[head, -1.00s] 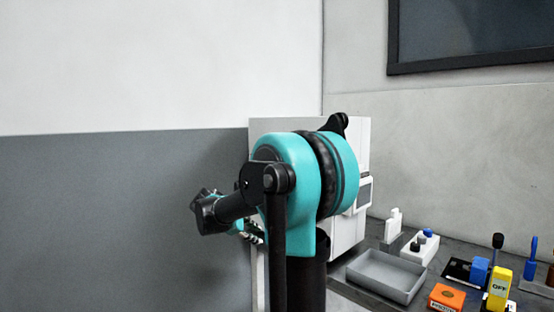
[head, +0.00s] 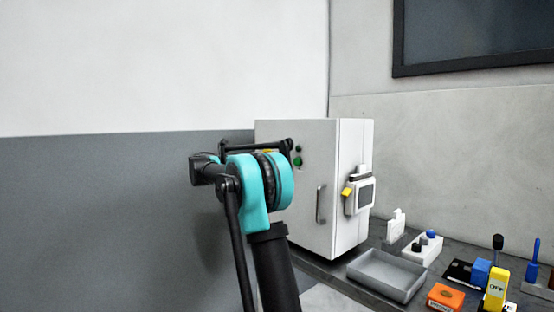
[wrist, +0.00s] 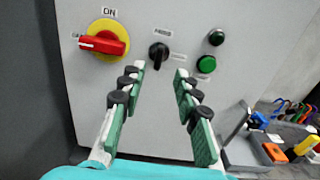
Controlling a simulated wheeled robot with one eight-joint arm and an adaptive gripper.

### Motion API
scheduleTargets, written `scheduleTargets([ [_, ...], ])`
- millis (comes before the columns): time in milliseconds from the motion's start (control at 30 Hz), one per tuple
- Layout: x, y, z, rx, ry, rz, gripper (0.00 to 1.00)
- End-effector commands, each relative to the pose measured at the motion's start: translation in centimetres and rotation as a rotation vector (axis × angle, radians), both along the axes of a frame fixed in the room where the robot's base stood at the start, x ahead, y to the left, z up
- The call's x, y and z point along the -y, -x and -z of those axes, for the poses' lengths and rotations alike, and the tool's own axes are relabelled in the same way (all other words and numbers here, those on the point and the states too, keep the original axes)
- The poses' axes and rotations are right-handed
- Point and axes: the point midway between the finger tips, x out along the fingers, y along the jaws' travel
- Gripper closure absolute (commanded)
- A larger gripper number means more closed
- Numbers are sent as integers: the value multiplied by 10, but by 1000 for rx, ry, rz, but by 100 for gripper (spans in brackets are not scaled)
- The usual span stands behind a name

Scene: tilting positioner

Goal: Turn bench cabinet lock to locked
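The white cabinet (head: 340,200) stands on the bench in the head view, with green buttons and a handle on its front. In the wrist view its grey panel (wrist: 150,125) fills the middle. A small black rotary knob (wrist: 159,55) sits there under a label too small to read; I cannot tell for sure that it is the lock. Its grip stands roughly upright, slightly tilted. My gripper (wrist: 160,72) is open and empty, its two green-padded fingers pointing at the panel, with the knob between and just beyond the tips. The fingers are hidden behind my arm in the head view.
A red handle on a yellow disc (wrist: 104,40) marked ON is left of the knob. A green button (wrist: 206,64) and a dark green one (wrist: 216,37) are right. A grey tray (head: 386,274) and several small items lie on the bench.

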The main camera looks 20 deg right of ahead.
Motion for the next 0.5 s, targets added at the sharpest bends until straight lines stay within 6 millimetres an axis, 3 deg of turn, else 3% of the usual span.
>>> scheduleTargets([
  [500,93,-33,0,1,-1,1,68],
])
